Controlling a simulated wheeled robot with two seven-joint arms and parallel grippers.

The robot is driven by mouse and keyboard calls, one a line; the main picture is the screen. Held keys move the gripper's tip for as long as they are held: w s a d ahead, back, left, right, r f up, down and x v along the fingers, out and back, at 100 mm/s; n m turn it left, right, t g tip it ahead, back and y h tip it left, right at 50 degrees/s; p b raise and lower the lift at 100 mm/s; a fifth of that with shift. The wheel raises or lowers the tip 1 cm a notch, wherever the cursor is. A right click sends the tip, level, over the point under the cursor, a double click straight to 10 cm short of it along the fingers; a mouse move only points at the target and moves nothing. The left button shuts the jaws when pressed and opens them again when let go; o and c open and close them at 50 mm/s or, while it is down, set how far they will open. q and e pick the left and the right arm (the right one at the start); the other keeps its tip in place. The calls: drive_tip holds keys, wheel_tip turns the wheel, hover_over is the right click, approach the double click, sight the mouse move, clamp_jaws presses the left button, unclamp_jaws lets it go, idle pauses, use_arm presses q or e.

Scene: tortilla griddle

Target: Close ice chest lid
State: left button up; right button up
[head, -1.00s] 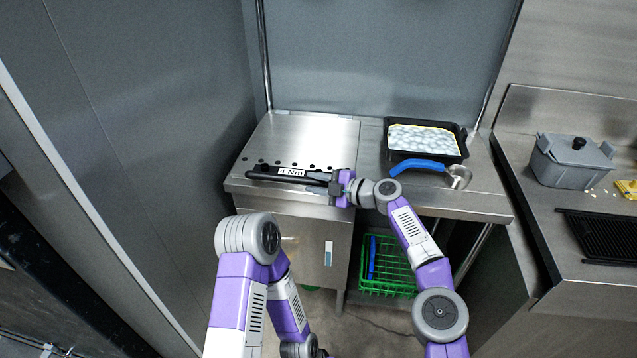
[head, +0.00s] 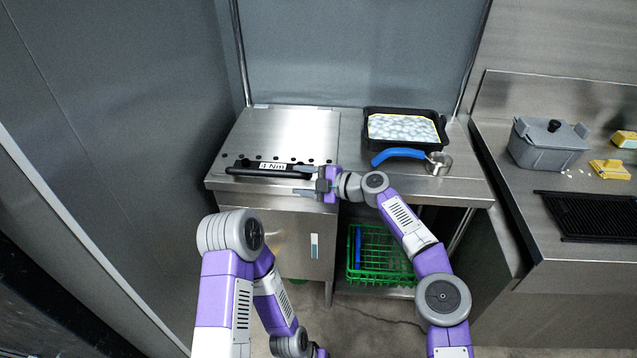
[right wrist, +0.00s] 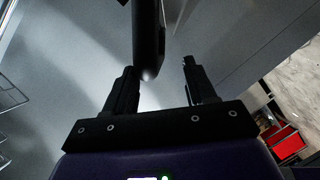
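The ice chest lid (head: 285,132) is a flat steel panel on the left of the steel counter. It lies level over the chest (head: 288,240), with a row of dark holes along its front. A black bar handle (head: 265,172) with a "4 Nm" label runs along its front edge. My right gripper (head: 308,183) is at the handle's right end. In the right wrist view the gripper (right wrist: 160,88) has its fingers apart, with the black bar's end (right wrist: 148,50) between them, closer to the left finger. My left arm hangs low; its gripper is out of view.
A black tray (head: 370,138) of pale contents and a blue-handled steel tool (head: 398,154) sit right of the lid. A green wire basket (head: 380,270) is on the shelf below. A grey lidded pot (head: 545,155) stands on the right counter. A wall rises at left.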

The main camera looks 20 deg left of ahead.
drive_tip(key=v, duration=0.6)
idle(0.4)
drive_tip(key=s+d+f+m+h+p, duration=0.1)
drive_tip(key=s+d+f+m+h, duration=0.15)
drive_tip(key=s+f+m, duration=0.35)
drive_tip(key=s+d+f+m+h+p, duration=0.1)
drive_tip(key=s+d+f+m+h, duration=0.2)
drive_tip(key=f, duration=0.6)
drive_tip(key=s+d+f+m+h+p, duration=0.1)
drive_tip(key=s+d+f+m, duration=0.2)
drive_tip(key=f+m, duration=0.3)
drive_tip(key=s+d+f+m+h, duration=0.1)
drive_tip(key=s+d+f+m, duration=0.2)
drive_tip(key=s+d+m, duration=0.2)
drive_tip(key=s+d+f+m+h+p, duration=0.1)
drive_tip(key=s+d+f+m, duration=0.3)
drive_tip(key=s+d, duration=0.5)
drive_tip(key=s+d+f+m+h, duration=0.3)
drive_tip(key=s+d+m, duration=0.4)
drive_tip(key=s+d, duration=0.1)
drive_tip(key=shift+d+f+m+g, duration=0.15)
drive_tip(key=shift+f+m+g, duration=0.15)
drive_tip(key=shift+f+g, duration=0.1)
